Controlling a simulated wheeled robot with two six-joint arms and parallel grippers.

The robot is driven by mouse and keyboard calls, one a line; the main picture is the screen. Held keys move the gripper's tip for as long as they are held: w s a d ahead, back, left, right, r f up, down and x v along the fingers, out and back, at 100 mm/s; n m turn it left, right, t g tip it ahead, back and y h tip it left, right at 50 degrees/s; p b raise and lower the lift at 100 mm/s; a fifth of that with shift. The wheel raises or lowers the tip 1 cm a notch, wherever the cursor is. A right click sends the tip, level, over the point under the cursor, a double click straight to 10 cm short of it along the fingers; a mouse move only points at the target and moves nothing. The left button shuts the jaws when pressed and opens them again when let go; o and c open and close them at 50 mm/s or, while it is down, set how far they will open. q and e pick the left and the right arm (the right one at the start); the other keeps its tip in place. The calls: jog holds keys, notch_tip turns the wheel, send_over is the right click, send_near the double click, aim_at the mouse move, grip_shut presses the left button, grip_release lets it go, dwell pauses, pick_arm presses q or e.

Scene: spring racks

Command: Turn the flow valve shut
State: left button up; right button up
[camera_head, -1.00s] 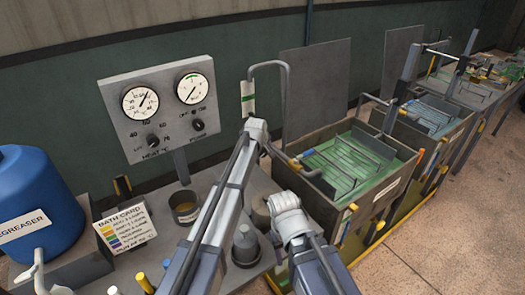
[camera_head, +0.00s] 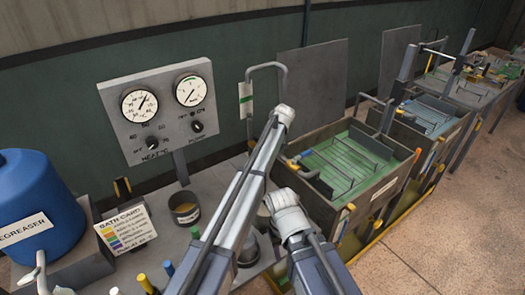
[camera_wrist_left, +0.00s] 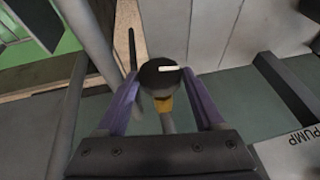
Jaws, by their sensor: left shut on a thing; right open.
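In the left wrist view, a round dark knob (camera_wrist_left: 160,73) with a white mark and a yellow part below it, seemingly the flow valve, sits between the purple fingers of my left gripper (camera_wrist_left: 164,88), which is shut on it. In the head view, my left arm reaches over the bench to the near tank's left side; its fingers and the knob are hidden there. My right gripper (camera_head: 284,205) is open and empty at the tank's near left corner, with its fingertips mostly hidden by its own wrist.
The near tank (camera_head: 378,197) holds green liquid and a wire rack. A bent grey pipe (camera_head: 285,80) rises behind my left wrist. A gauge panel (camera_head: 160,110), a blue degreaser drum (camera_head: 35,190) and a bath card (camera_head: 124,229) stand left. A PUMP label (camera_wrist_left: 302,138) shows in the left wrist view.

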pick_arm(q)
jog(key=shift+s, duration=0.1)
dwell(0.3)
jog(key=o, duration=1.3)
jog(key=shift+o, duration=0.2)
jog(key=shift+w+r, duration=0.15)
jog(key=shift+w, duration=0.05)
pick_arm(e)
jog(key=shift+r, duration=0.1)
